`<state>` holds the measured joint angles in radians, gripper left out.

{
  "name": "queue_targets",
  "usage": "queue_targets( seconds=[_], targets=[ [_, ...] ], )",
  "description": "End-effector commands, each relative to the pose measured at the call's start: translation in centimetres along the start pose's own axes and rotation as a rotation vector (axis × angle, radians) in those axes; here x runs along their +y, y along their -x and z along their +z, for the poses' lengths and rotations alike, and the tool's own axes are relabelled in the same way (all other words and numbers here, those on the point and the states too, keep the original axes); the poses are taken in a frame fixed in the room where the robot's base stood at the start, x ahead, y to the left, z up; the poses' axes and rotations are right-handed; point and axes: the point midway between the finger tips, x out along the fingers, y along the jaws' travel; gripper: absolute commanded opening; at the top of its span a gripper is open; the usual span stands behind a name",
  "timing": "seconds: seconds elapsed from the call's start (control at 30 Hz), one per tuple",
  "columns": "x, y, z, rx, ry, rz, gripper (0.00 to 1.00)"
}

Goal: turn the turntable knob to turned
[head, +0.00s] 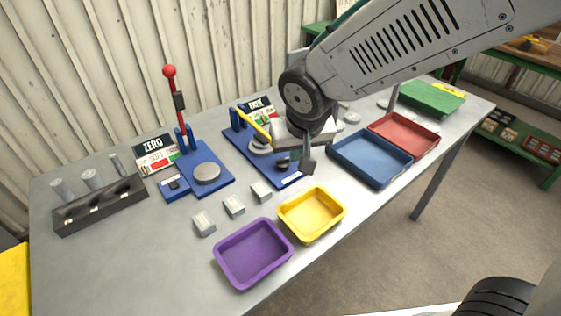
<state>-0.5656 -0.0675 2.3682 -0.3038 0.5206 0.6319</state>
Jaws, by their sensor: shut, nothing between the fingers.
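A blue base plate (250,158) in the middle of the table carries a yellow lever (254,124), a round grey disc (258,148) partly hidden by my arm, and a small dark knob (283,164) near its front end. I take this knob for the turntable knob; its marking is too small to read. My gripper (308,165) points down just right of the knob, with its fingers shut and empty. Whether the fingers touch the knob cannot be told from this view. My wrist covers the right part of this fixture.
A press with a red-tipped lever (169,72) stands left on another blue base. Purple (253,278), yellow (338,215), blue (345,163) and red (430,140) trays line the front and right. Small grey blocks (234,205) lie before the fixtures. The front-left table is clear.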

Motion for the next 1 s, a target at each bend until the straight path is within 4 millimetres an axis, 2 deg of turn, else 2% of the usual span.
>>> queue_targets(
  seconds=[0.1,0.27,0.7,0.83,1.0],
  targets=[
    [-1.4,-1.1,-0.2,0.008,0.011,-0.014,0.0],
    [-1.6,-2.8,-0.2,0.008,0.011,-0.015,0.0],
    [-1.6,-11.1,-0.2,0.006,0.012,-0.014,0.0],
    [-1.7,-11.8,-2.3,0.011,0.007,-0.016,0.0],
    [-1.7,-12.3,-3.7,0.011,0.01,-0.016,0.0]
  ],
)
